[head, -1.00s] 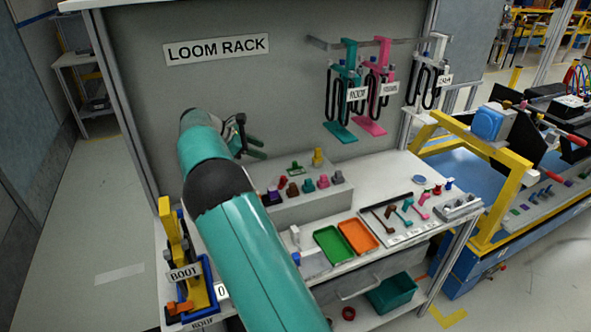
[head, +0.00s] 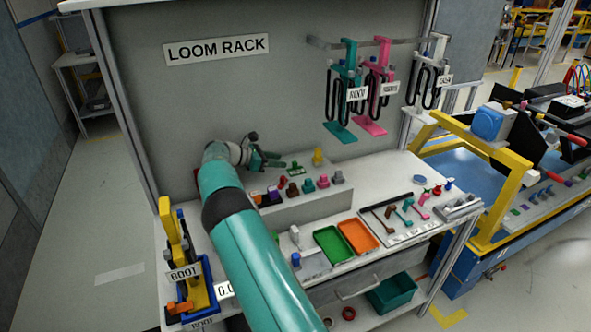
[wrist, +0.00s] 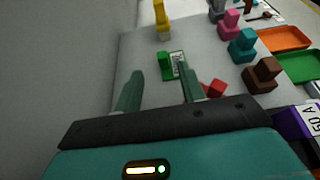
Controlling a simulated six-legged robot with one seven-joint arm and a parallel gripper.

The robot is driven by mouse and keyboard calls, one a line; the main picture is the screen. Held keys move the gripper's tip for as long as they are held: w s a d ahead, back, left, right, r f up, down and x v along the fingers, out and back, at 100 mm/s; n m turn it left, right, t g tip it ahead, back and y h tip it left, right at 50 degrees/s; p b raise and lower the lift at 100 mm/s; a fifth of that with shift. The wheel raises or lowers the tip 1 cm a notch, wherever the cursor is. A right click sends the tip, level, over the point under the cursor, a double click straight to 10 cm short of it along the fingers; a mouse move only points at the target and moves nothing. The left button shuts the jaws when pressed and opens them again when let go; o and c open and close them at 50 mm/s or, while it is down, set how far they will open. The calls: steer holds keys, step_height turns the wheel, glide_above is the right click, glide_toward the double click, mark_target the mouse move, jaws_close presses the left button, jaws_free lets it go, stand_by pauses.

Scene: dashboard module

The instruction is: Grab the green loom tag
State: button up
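The green loom tag (wrist: 165,66) is a small green piece with a white printed label, lying on the raised grey shelf. In the head view it shows as a small green patch (head: 297,168) just right of my fingertips. My gripper (wrist: 158,78) is open and empty. In the wrist view its two green fingers point toward the tag, which appears just beyond and between their tips. In the head view my gripper (head: 279,160) is near the back of the shelf. I cannot tell its exact height over the shelf.
A yellow piece (wrist: 162,20) stands beyond the tag. A red piece (wrist: 213,88) lies close to the right finger. Brown (wrist: 262,75), teal (wrist: 242,45) and pink (wrist: 229,24) blocks stand to the right. The grey back panel (head: 240,100) rises behind the shelf.

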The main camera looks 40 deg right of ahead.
mark_target(290, 170)
steer(key=x, duration=0.5)
steer(key=shift+s+d+f, duration=0.15)
steer(key=shift+s+f, duration=0.1)
steer(key=shift+f, duration=0.1)
jaws_close()
